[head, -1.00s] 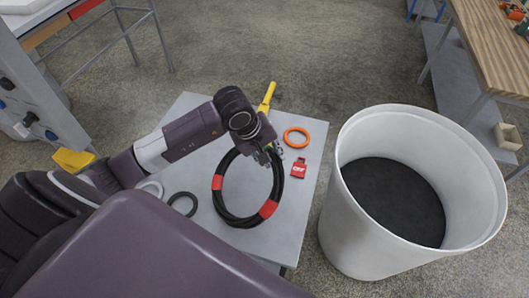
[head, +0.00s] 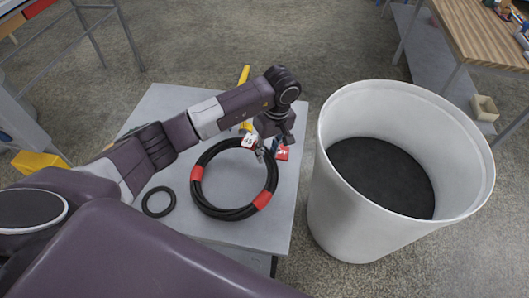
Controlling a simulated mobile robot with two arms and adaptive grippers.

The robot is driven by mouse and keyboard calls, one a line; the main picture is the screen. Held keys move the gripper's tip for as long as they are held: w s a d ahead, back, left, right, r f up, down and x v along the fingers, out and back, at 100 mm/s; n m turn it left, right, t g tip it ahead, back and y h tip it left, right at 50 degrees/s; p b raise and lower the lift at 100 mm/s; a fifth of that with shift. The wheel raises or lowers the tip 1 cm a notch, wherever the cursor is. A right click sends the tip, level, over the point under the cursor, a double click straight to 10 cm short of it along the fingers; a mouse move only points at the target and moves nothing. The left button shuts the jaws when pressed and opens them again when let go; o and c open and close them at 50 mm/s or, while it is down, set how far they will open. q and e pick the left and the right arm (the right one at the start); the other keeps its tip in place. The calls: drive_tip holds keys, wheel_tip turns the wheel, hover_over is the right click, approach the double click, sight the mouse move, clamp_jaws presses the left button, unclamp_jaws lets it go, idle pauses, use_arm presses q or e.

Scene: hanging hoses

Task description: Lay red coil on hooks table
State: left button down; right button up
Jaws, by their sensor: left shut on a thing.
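The red coil (head: 262,199) is a black hose ring with red bands, seen over the right part of the grey table (head: 222,240) in the head view. My left gripper (head: 265,150) is at the coil's upper right edge and is shut on it. The jaws partly hide that edge. I cannot tell whether the coil touches the tabletop or is held just above it. My right gripper is not in view.
A small black ring (head: 158,201) lies left of the coil. A red card (head: 282,153) and a yellow-handled tool (head: 244,75) are near the gripper. A large white bin (head: 335,205) stands right of the table. A wooden bench (head: 480,35) is at upper right.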

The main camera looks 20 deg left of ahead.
use_arm(q)
drive_tip(key=f+b, duration=0.2)
drive_tip(key=g, duration=0.1)
drive_tip(key=shift+w+d+f+y+b, duration=0.25)
drive_tip(key=shift+w+f+y+b, duration=0.05)
drive_tip(key=shift+w+f+b, duration=0.1)
drive_tip(key=shift+w+d+f+g+b, duration=0.1)
drive_tip(key=shift+f+g+b, duration=0.2)
drive_tip(key=shift+f+b, duration=0.6)
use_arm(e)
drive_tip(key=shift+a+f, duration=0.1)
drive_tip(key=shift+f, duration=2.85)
use_arm(q)
drive_tip(key=shift+r, duration=0.25)
drive_tip(key=c, duration=1.5)
unclamp_jaws()
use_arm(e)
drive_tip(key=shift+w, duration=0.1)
